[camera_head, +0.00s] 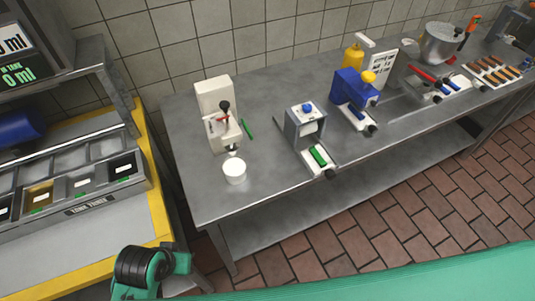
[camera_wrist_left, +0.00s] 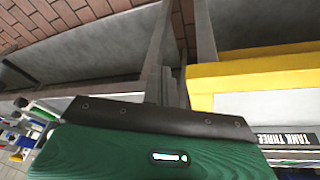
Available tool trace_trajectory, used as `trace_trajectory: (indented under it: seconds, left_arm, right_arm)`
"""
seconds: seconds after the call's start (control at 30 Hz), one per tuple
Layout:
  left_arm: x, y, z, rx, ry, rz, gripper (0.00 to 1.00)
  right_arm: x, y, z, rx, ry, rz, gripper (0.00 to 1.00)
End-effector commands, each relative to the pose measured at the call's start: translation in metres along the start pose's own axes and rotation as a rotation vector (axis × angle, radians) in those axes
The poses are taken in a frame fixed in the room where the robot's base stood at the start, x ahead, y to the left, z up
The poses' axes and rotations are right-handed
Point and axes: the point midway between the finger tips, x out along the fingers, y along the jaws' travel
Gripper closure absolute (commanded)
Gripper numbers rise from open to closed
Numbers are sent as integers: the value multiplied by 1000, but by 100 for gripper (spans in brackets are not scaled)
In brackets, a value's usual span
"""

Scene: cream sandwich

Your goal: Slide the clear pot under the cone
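A small round pot (camera_head: 234,173) stands upright on the grey metal counter, near its left front corner. It looks white rather than clear. Just behind it is a cream-coloured dispenser (camera_head: 213,112) with a red and black lever. A small cone (camera_head: 233,149) points down at the dispenser's lower front. The pot appears in front of the cone, not directly below it. My right gripper is not in view.
A green stick (camera_head: 247,129) lies right of the dispenser. A grey press-like device (camera_head: 306,127) and a blue machine (camera_head: 354,87) stand farther right. A yellow-edged unit with tanks (camera_head: 85,205) is at left. The counter's front left is clear.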

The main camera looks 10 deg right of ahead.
Motion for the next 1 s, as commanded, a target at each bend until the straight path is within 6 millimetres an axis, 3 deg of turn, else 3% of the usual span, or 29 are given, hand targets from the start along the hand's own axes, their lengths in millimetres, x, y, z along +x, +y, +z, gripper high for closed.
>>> trace_trajectory:
  seconds: [0.1, 0.2, 0.37, 0.57, 0.8, 1.0]
  left_arm:
    - [32, -28, 32, 21, -39, -69, 100]
    - [63, -38, 44, 36, -53, -89, 100]
    - [117, -46, 64, 45, -76, -98, 100]
    - [200, -52, 104, 50, -110, -94, 100]
    - [292, -60, 182, 56, -153, -88, 100]
    - [344, -66, 262, 62, -190, -85, 100]
  right_arm:
    - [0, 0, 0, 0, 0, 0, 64]
    - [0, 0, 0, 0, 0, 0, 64]
    - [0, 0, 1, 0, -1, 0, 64]
    - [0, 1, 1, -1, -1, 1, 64]
    - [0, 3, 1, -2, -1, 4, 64]
    - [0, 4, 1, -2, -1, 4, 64]
